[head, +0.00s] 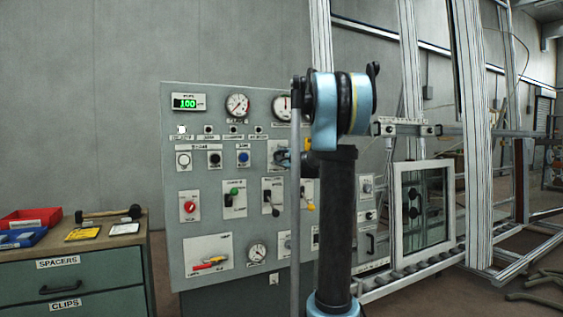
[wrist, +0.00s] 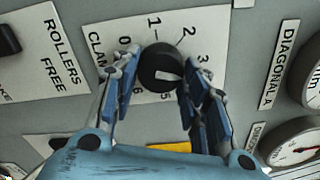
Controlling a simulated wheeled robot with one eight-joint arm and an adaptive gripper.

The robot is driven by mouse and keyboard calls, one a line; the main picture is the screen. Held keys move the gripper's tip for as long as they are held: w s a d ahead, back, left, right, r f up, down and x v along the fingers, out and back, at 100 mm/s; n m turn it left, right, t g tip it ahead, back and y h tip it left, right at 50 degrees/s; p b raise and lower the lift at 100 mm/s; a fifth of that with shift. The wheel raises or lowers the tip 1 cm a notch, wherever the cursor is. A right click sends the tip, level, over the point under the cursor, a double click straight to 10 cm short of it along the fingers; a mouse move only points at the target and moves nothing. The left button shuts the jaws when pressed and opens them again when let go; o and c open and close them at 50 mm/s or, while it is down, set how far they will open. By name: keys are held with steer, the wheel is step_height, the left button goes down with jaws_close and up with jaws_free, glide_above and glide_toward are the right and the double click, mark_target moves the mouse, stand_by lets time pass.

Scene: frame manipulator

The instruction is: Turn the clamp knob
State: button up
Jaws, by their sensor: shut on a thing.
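The clamp knob (wrist: 160,62) is a round black knob with a white pointer mark on its face. It sits on a white dial plate (wrist: 206,42) with printed numbers and a partly covered "CLAM..." label. The white mark lies on the lower part of the knob; which number it points at is hard to tell. My gripper (wrist: 162,72) has one finger on each side of the knob and is shut on it. In the head view my gripper (head: 284,158) is at the grey panel, partly hidden by my arm, and the knob is hidden there.
The grey control panel (head: 215,150) carries gauges, buttons and levers close around. In the wrist view a "ROLLERS FREE" plate (wrist: 50,60) is on the left, and a "DIAGONAL A" label (wrist: 279,65) and gauges (wrist: 295,145) are on the right. A drawer cabinet (head: 80,275) stands at far left.

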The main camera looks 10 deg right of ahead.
steer(key=shift+a+r+n, duration=0.1)
steer(key=shift+n, duration=7.65)
steer(key=shift+a+n, duration=0.1)
steer(key=shift+n, duration=7.65)
steer(key=o, duration=1.1)
steer(key=shift+c, duration=0.2)
steer(key=shift+s, duration=0.15)
steer(key=v, duration=1.1)
steer(key=shift+s+d, duration=0.15)
steer(key=shift+s, duration=0.15)
